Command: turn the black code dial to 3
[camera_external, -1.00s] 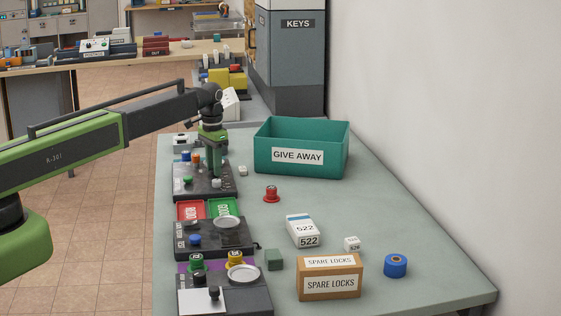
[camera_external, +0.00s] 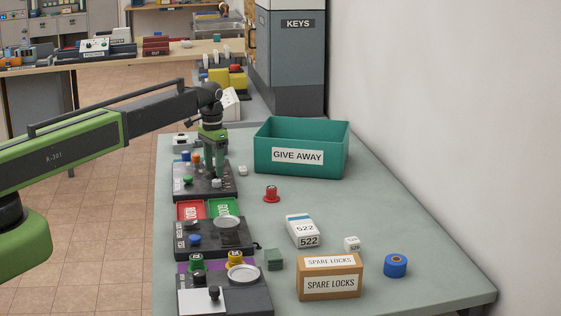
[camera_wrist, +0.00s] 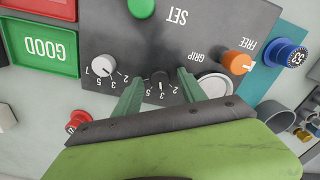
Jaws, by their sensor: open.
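The black code dial (camera_wrist: 158,78) sits on the dark control panel (camera_wrist: 150,45), with white numerals around it, upside down in the wrist view. Its exact pointer setting is too small to read. My gripper (camera_wrist: 159,84) is open, with one green finger on each side of the dial. I cannot tell whether either finger touches it. In the external view my gripper (camera_external: 215,173) points down over the right part of the panel (camera_external: 190,194), where it hides the black dial.
A white knob (camera_wrist: 103,68) with its own numerals is close beside one finger. A round silver button (camera_wrist: 214,85) and an orange knob (camera_wrist: 236,62) are on the other side. Red (camera_external: 191,211) and green (camera_external: 223,208) trays and a teal box (camera_external: 300,135) stand nearby.

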